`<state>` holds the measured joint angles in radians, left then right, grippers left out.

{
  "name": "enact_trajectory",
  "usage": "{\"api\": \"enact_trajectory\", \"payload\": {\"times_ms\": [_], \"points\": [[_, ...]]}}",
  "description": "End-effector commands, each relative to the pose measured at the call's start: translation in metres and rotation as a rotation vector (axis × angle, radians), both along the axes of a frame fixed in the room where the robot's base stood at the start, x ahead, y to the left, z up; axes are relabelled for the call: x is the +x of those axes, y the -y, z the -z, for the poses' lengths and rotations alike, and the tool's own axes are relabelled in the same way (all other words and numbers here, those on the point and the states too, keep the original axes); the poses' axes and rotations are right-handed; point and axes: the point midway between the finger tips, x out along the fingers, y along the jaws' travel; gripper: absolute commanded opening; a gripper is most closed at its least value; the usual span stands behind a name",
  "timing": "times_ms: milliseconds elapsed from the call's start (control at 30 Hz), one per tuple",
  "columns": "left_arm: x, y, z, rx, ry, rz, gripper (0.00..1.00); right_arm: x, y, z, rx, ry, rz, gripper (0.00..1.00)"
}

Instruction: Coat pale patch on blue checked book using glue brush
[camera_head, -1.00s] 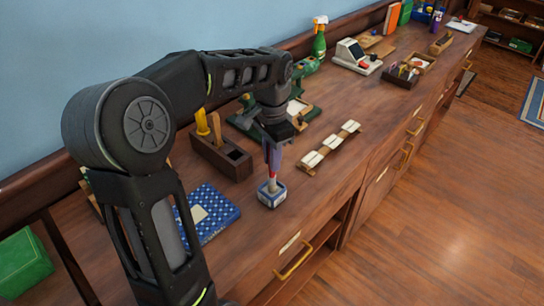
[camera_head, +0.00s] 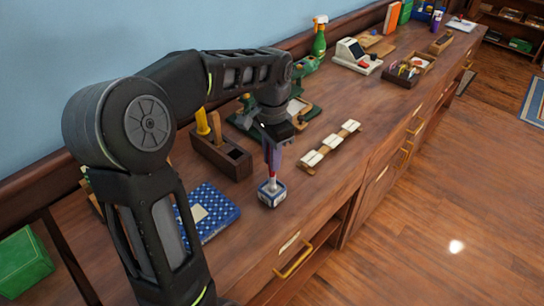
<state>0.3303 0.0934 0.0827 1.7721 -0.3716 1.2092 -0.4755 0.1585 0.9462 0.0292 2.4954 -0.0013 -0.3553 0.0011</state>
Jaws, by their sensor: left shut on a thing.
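The blue checked book (camera_head: 220,209) lies flat on the wooden counter, partly behind my left arm. Its pale patch (camera_head: 199,213) shows near the arm link. My left gripper (camera_head: 272,160) points down to the right of the book, shut on the glue brush (camera_head: 272,172), whose handle shows red. The brush's lower end is in or at the mouth of a small blue and white glue pot (camera_head: 272,197) on the counter; its bristles are hidden. My right gripper is not in view.
A dark wooden box (camera_head: 222,152) with a yellow-handled tool stands behind the book. A strip with pale tiles (camera_head: 328,146) lies to the right of the pot. A green spray bottle (camera_head: 319,40) stands at the back. The counter's front edge is close to the pot.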

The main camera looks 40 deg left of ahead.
Motion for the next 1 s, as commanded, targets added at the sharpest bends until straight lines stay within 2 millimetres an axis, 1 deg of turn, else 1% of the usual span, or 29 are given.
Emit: {"api": "enact_trajectory", "payload": {"times_ms": [367,467,567,1000], "points": [[-0.001,0.000,0.002,-0.001,-0.005,0.000,0.00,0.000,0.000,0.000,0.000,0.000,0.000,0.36],[-0.001,0.000,0.000,-0.001,-0.005,0.000,0.00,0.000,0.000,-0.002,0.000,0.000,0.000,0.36],[-0.001,0.000,-0.007,-0.001,-0.005,0.000,0.00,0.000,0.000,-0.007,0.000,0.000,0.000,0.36],[0.000,0.000,-0.047,-0.001,-0.001,0.000,0.00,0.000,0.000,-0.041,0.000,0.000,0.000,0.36]]}}
